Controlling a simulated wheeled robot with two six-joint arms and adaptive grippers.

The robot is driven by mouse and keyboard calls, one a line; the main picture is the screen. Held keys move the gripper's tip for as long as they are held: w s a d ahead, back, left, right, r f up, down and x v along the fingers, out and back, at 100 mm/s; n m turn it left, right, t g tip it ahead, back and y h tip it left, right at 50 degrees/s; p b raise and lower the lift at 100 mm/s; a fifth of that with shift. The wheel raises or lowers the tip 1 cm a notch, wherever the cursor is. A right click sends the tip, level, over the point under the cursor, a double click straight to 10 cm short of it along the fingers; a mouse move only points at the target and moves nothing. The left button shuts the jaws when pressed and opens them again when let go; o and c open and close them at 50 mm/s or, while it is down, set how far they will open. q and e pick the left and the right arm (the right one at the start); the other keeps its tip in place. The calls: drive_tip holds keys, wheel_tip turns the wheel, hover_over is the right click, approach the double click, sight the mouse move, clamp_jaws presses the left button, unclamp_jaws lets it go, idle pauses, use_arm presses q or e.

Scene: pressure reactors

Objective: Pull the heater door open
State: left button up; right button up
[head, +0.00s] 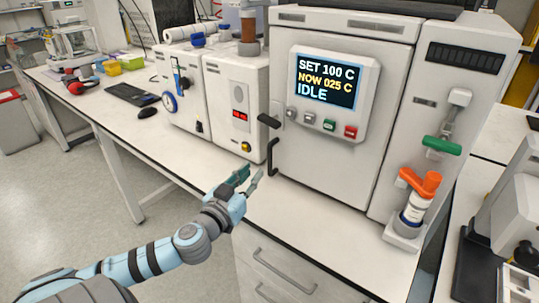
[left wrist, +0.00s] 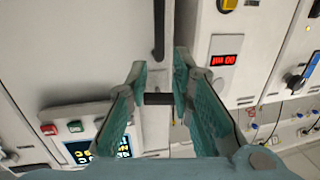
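The heater (head: 345,110) is a white cabinet whose front door looks closed. Its screen (head: 326,81) reads SET 100 C, NOW 025 C, IDLE. A black vertical handle (head: 272,157) is at the door's lower left edge, with a short black lever (head: 269,121) above it. My left gripper (head: 248,175) is open and empty, in front of the heater's lower left corner. In the left wrist view (left wrist: 160,72) the picture is upside down: the lever (left wrist: 158,99) shows between the fingers and the handle (left wrist: 159,30) beyond the fingertips. Contact is not visible. My right gripper is out of view.
White instruments (head: 236,105) stand close to the heater's left. An orange-handled valve with a bottle (head: 415,205) is at its right. A drawer cabinet (head: 285,268) is under the bench edge. The bench strip in front of the heater is clear.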

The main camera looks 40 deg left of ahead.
sight(269, 155)
use_arm(q)
drive_tip(key=x, duration=1.1)
drive_tip(key=shift+w, duration=0.3)
drive_tip(key=shift+f, duration=0.1)
clamp_jaws()
